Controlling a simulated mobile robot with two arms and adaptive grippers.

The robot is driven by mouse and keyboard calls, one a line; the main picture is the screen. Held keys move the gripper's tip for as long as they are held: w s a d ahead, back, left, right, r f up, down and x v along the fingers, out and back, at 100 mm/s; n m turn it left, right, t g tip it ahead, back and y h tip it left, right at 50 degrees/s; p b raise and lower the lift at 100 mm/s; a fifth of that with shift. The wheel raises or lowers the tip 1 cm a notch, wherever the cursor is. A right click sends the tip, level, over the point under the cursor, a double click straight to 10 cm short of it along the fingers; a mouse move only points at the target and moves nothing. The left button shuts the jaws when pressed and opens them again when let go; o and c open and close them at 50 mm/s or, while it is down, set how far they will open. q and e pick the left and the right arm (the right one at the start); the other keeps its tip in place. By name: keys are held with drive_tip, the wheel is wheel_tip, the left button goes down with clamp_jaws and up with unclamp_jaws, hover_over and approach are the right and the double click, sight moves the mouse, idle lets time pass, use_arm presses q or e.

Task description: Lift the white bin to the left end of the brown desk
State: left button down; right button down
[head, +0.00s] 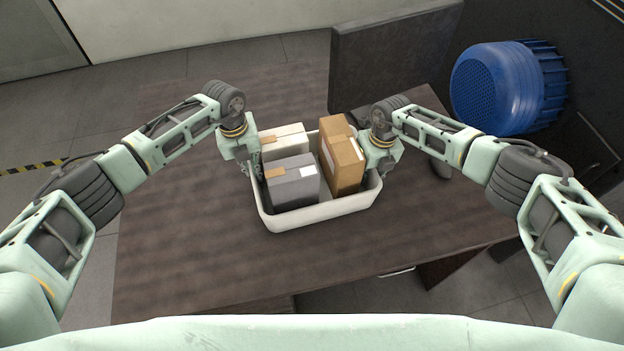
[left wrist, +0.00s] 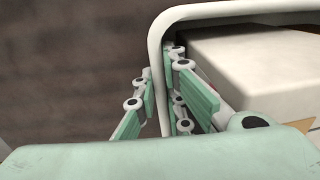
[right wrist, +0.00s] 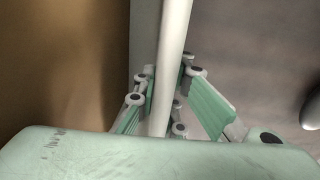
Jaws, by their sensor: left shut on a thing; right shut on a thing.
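The white bin (head: 318,213) is over the middle of the brown desk (head: 180,220), with boxes inside it. I cannot tell whether its base touches the desk. My left gripper (head: 254,172) is shut on the bin's left wall; the left wrist view shows the white rim (left wrist: 157,60) between its fingers (left wrist: 160,103). My right gripper (head: 368,172) is shut on the bin's right wall; the right wrist view shows the rim (right wrist: 172,50) between its fingers (right wrist: 165,95). In the head view the grippers partly hide the side walls.
The bin holds a grey box (head: 293,186), a white box (head: 284,141) and a brown carton (head: 343,160). A dark panel (head: 385,50) stands along the back right, with a blue motor-like object (head: 507,88) beside it. The desk's left part is clear.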

use_arm(q)
drive_tip(key=shift+w+r, duration=0.1)
use_arm(e)
drive_tip(key=shift+d, duration=0.15)
idle(0.4)
